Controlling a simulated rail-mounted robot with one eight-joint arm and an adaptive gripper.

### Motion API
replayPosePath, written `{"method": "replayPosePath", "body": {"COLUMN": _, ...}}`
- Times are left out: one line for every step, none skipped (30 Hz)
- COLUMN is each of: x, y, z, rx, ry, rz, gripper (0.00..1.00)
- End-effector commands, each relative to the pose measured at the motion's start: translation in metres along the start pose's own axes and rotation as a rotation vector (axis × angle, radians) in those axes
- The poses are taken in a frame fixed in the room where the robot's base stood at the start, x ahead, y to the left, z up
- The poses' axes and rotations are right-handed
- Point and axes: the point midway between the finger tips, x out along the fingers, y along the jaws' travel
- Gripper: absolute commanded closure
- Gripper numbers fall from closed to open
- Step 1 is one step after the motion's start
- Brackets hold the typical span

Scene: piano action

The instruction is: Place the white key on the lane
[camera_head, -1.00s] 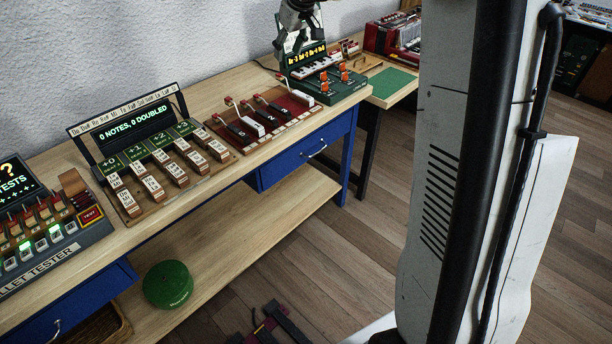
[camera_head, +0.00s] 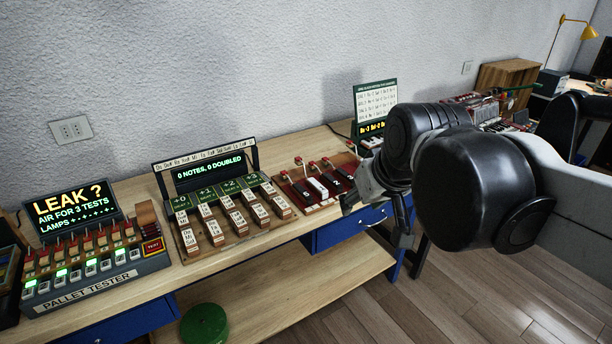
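A white key (camera_head: 317,187) lies between black keys on the dark red rack (camera_head: 287,188) in the middle of the bench. Lanes run front to back on this rack, with pale labels at the front; I cannot tell which lane the task means. My gripper (camera_head: 374,222) hangs just right of the rack, pointing down, with its fingers apart and nothing visible between them. It is apart from the white key. My arm hides the rack's right side and part of what stands behind it.
A stepped wooden block stand (camera_head: 232,215) with a "0 NOTES, 0 DOUBLED" screen is left of the rack. The pallet tester (camera_head: 95,280) is farther left. A green-framed chart and amber display (camera_head: 375,105) stand behind my gripper. A green round tin (camera_head: 204,325) sits on the lower shelf.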

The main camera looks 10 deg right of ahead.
Motion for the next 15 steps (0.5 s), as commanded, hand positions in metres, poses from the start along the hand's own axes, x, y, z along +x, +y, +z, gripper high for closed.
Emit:
{"method": "replayPosePath", "body": {"x": -0.001, "y": -0.005, "z": 0.020, "rx": 0.004, "ry": 0.007, "rz": 0.000, "gripper": 0.61}}
{"method": "replayPosePath", "body": {"x": -0.001, "y": -0.007, "z": 0.029, "rx": 0.009, "ry": 0.011, "rz": 0.001, "gripper": 0.61}}
{"method": "replayPosePath", "body": {"x": -0.001, "y": -0.009, "z": 0.041, "rx": 0.014, "ry": 0.017, "rz": 0.001, "gripper": 0.61}}
{"method": "replayPosePath", "body": {"x": -0.001, "y": -0.011, "z": 0.049, "rx": 0.019, "ry": 0.022, "rz": 0.001, "gripper": 0.61}}
{"method": "replayPosePath", "body": {"x": 0.000, "y": -0.013, "z": 0.056, "rx": 0.021, "ry": 0.026, "rz": 0.001, "gripper": 0.61}}
{"method": "replayPosePath", "body": {"x": 0.000, "y": -0.014, "z": 0.065, "rx": 0.025, "ry": 0.030, "rz": 0.001, "gripper": 0.61}}
{"method": "replayPosePath", "body": {"x": 0.001, "y": -0.015, "z": 0.070, "rx": 0.029, "ry": 0.033, "rz": 0.002, "gripper": 0.61}}
{"method": "replayPosePath", "body": {"x": 0.001, "y": -0.016, "z": 0.076, "rx": 0.031, "ry": 0.035, "rz": 0.002, "gripper": 0.61}}
{"method": "replayPosePath", "body": {"x": 0.002, "y": -0.017, "z": 0.081, "rx": 0.034, "ry": 0.038, "rz": 0.003, "gripper": 0.61}}
{"method": "replayPosePath", "body": {"x": 0.003, "y": -0.017, "z": 0.084, "rx": 0.035, "ry": 0.040, "rz": 0.003, "gripper": 0.61}}
{"method": "replayPosePath", "body": {"x": 0.003, "y": -0.018, "z": 0.087, "rx": 0.036, "ry": 0.041, "rz": 0.003, "gripper": 0.61}}
{"method": "replayPosePath", "body": {"x": 0.003, "y": -0.018, "z": 0.089, "rx": 0.038, "ry": 0.042, "rz": 0.003, "gripper": 0.61}}
{"method": "replayPosePath", "body": {"x": 0.003, "y": -0.018, "z": 0.090, "rx": 0.039, "ry": 0.043, "rz": 0.003, "gripper": 0.61}}
{"method": "replayPosePath", "body": {"x": 0.004, "y": -0.018, "z": 0.091, "rx": 0.040, "ry": 0.044, "rz": 0.003, "gripper": 0.61}}
{"method": "replayPosePath", "body": {"x": 0.004, "y": -0.018, "z": 0.091, "rx": 0.040, "ry": 0.044, "rz": 0.003, "gripper": 0.61}}
